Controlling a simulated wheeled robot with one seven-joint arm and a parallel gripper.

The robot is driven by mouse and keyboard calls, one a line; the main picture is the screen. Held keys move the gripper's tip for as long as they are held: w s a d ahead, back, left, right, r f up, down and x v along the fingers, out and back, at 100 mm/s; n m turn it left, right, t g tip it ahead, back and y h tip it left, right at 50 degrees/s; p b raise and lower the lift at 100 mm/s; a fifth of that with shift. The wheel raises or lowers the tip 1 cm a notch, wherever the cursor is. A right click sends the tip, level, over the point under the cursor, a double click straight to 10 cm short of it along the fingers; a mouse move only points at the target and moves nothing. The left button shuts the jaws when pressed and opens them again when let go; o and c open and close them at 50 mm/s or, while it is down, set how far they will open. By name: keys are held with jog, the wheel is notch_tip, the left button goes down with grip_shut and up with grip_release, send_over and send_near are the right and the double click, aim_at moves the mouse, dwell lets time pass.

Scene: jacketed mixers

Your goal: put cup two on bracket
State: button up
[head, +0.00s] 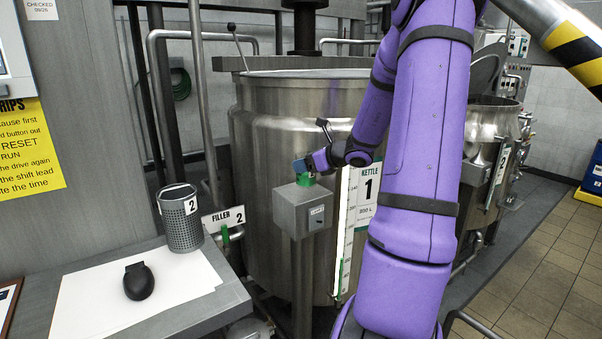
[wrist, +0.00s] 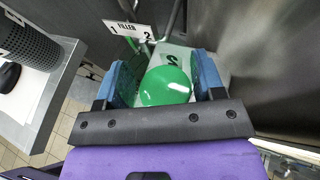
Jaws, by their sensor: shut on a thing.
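Cup two is a dark grey perforated cup (head: 180,221) with a white "2" label. It stands upright on the side table at left, and its side shows in the wrist view (wrist: 28,48). My gripper (head: 304,172) is away from the cup, at the top of a grey post-mounted box (head: 304,209) in front of the kettle. In the wrist view my blue finger pads are on either side of a round green knob (wrist: 167,86), and the gripper is shut on it.
The steel kettle marked 1 (head: 260,170) stands behind the box. The side table (head: 216,299) bears a white sheet (head: 90,308) and a black rounded object (head: 138,281). Pipes and a green part (head: 225,235) are below the sign. Tiled floor (head: 540,270) is open at right.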

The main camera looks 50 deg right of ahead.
jog(key=shift+w+d, duration=0.2)
jog(key=shift+w, duration=0.5)
jog(key=f, duration=0.1)
jog(key=w+f, duration=0.1)
jog(key=f, duration=0.1)
jog(key=shift+d+f, duration=0.15)
jog(key=shift+d, duration=0.05)
jog(key=shift+w+f, duration=0.1)
jog(key=shift+f, duration=0.1)
jog(key=o, duration=1.1)
jog(key=shift+f, duration=0.15)
